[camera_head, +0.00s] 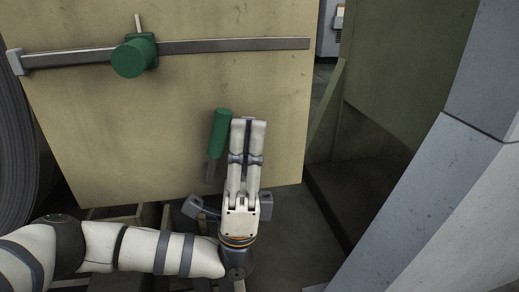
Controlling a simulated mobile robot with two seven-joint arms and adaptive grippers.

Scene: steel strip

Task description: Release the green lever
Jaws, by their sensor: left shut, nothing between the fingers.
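The green lever (220,134) is a green cylindrical grip on a thin metal stem, standing near upright in front of the tan panel (130,140). The lower end of its stem is hard to make out. My left gripper (248,122) is shut and empty, with its fingers pointing up the picture just right of the lever. The fingers lie close along the lever's right side; I cannot tell whether they touch it. My right gripper is not in view.
A steel strip (225,46) crosses the panel's upper part, with a green round knob (131,58) on it. A dark coil (14,150) stands at the left edge. A large grey slanted structure (440,200) fills the right side.

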